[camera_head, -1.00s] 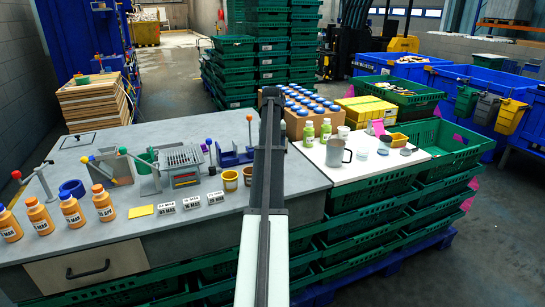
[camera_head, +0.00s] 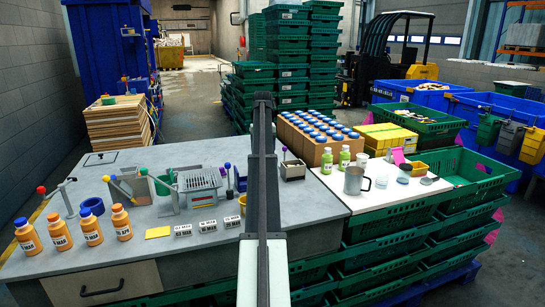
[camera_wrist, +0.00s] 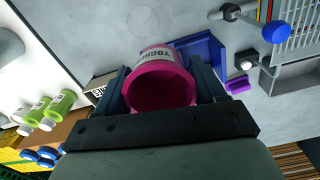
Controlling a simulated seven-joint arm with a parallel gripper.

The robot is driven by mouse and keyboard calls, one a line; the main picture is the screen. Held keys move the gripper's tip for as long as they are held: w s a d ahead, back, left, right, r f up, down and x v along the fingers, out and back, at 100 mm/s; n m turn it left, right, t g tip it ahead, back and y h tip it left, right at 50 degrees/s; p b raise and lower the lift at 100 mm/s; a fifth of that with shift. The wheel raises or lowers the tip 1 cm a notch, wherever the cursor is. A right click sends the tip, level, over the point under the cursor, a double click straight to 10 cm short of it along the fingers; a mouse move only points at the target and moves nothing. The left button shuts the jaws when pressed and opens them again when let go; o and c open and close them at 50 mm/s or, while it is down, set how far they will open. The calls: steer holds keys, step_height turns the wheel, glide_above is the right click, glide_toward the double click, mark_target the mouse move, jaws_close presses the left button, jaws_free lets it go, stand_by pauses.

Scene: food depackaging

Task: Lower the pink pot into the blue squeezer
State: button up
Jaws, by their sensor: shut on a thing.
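In the wrist view my gripper (camera_wrist: 165,88) is shut on the pink pot (camera_wrist: 165,62). The pot has a white label, and its open mouth faces the wrist camera; its inside looks dark. The blue squeezer (camera_wrist: 206,48) shows just beyond the pot, partly covered by it and by a finger. I cannot tell the height between the two.
Left of the arm stand a grey grid-topped device (camera_head: 199,186), label blocks (camera_head: 183,230) and orange bottles (camera_head: 58,232). To the right are green bottles (camera_head: 344,156) and a grey mug (camera_head: 355,180) on a white board (camera_head: 392,192).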

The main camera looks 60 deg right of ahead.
steer(key=w+d+f, duration=0.1)
steer(key=w+f, duration=0.1)
steer(key=w, duration=0.8)
steer(key=shift+d, duration=0.15)
steer(key=shift+f, duration=0.2)
stand_by(0.5)
